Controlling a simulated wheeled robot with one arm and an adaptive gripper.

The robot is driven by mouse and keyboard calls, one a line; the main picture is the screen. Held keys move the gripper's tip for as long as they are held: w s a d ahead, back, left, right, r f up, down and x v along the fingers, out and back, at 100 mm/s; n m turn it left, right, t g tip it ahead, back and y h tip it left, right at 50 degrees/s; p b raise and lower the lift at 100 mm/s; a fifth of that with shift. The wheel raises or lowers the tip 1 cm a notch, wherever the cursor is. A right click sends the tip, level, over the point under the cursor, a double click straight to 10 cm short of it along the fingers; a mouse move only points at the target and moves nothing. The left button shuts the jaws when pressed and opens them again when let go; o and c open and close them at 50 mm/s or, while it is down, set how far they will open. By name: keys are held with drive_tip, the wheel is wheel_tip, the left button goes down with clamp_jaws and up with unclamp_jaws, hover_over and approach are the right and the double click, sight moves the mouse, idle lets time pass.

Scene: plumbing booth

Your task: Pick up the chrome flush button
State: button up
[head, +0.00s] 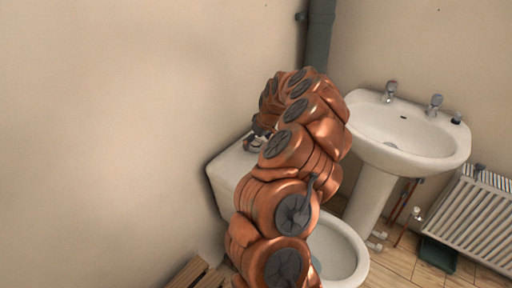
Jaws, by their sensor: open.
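The white cistern (228,166) of the toilet stands against the wall at the middle left. A small shiny chrome piece, which looks like the flush button (254,146), shows on the cistern lid beside my arm. Its outline is partly hidden and too small to make out fully. My gripper (260,133) is a small dark shape at the end of my copper-coloured arm, just above the cistern lid, close to the chrome piece. It is open. Whether it touches the piece cannot be told. My arm hides much of the cistern's right side.
The toilet bowl (338,258) lies below, partly behind my arm. A white washbasin (410,135) with two taps stands to the right. A radiator (474,222) and a dark green tray (438,254) are at the right. A grey pipe (319,38) runs up the corner.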

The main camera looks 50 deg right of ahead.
drive_tip(key=shift+w+f, duration=0.2)
drive_tip(key=shift+f, duration=0.3)
drive_tip(key=c, duration=1.4)
